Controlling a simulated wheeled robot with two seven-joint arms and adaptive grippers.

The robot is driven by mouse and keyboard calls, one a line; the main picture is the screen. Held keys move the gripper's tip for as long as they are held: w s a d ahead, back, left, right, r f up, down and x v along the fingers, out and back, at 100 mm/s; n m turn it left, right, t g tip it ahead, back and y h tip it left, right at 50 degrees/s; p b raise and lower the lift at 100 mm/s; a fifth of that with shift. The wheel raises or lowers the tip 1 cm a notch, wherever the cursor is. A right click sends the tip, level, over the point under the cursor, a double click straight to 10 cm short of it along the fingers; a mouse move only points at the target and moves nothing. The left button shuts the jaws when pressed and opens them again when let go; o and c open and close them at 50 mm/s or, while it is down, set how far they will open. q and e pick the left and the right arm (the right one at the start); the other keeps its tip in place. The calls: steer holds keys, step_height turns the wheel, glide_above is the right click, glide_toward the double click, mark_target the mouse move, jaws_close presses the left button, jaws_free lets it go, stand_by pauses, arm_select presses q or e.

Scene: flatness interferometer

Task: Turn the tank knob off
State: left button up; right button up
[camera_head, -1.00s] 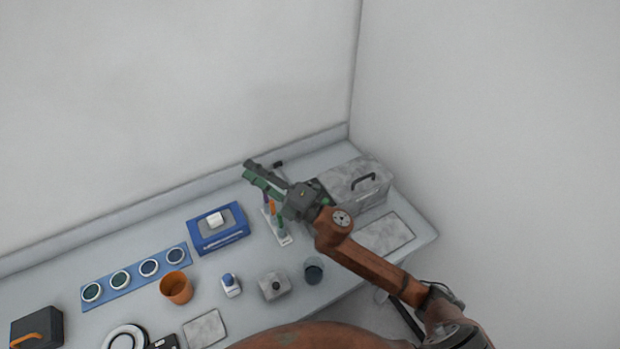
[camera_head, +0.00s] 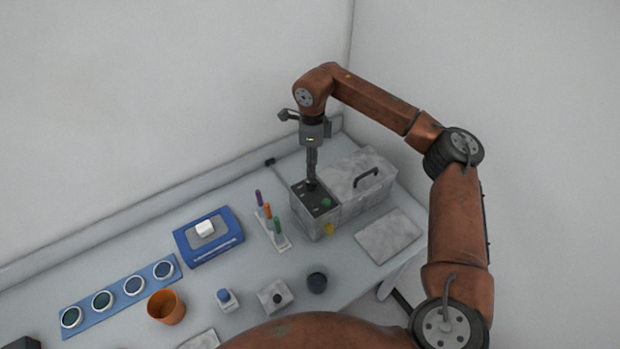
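The tank (camera_head: 352,207) is a grey, speckled box with a black-handled lid at the right end of the bench. A dark control panel (camera_head: 322,208) is on top of its left end, with a green knob (camera_head: 326,203) at the near side. My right gripper (camera_head: 312,182) points straight down over the far part of this panel, its tip at or just above the surface. Its fingers show as one narrow dark column, so I cannot tell the gap or any contact. Whatever is under the tip is hidden. My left gripper is out of view.
A rack of coloured tools (camera_head: 275,235) stands close left of the tank. A blue box (camera_head: 208,240) is further left. A flat grey plate (camera_head: 389,237) lies in front of the tank. A dark cup (camera_head: 317,282) and an orange cup (camera_head: 166,307) stand nearer.

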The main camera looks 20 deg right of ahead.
mark_target(312, 182)
step_height(312, 182, down, 7)
steer(key=shift+s+f, duration=0.1)
steer(key=shift+f, duration=0.05)
steer(key=shift+c, duration=0.7)
jaws_close()
